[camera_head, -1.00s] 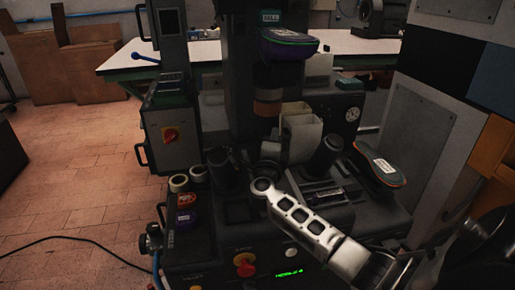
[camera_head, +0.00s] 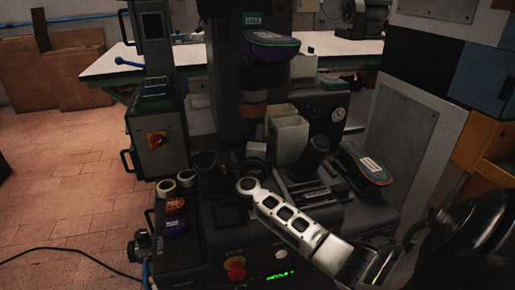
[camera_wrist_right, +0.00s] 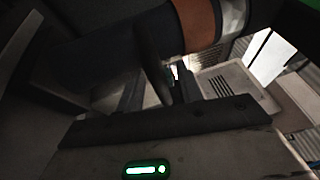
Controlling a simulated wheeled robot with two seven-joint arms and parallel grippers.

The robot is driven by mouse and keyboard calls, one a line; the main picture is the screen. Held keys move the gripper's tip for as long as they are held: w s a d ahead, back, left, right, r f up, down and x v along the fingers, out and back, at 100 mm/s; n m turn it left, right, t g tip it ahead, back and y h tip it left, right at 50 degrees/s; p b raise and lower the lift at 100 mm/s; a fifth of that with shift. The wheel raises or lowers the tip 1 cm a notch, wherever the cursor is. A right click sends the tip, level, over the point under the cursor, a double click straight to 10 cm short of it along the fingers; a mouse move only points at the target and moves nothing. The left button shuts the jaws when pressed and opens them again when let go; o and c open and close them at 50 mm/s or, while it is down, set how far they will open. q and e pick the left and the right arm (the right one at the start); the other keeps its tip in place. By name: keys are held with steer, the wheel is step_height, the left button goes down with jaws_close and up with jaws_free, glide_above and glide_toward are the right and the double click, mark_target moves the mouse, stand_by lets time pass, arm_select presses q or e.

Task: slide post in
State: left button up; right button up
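Two dark upright posts stand on the heel press (camera_head: 330,215): a left post (camera_head: 208,174) and a taller right post (camera_head: 314,157). In the head view my right gripper (camera_head: 248,186) reaches in from the lower right, low over the press bed. Its pale, perforated finger part ends in a ring-like tip just right of the left post. I cannot tell if they touch, or whether the fingers are parted. The wrist view is dark; it shows a dark cylinder with an orange band (camera_wrist_right: 197,22) overhead and a dark bar across the middle. My left gripper is out of view.
The press head with an orange band (camera_head: 252,103) hangs above the bed. White blocks (camera_head: 289,137) stand behind the posts. Tape rolls (camera_head: 175,186) and a red button (camera_head: 235,264) are at the left and front. A cable lies on the floor.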

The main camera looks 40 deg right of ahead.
steer(key=v, duration=1.5)
steer(key=shift+s+a, duration=0.25)
steer(key=shift+a, duration=0.05)
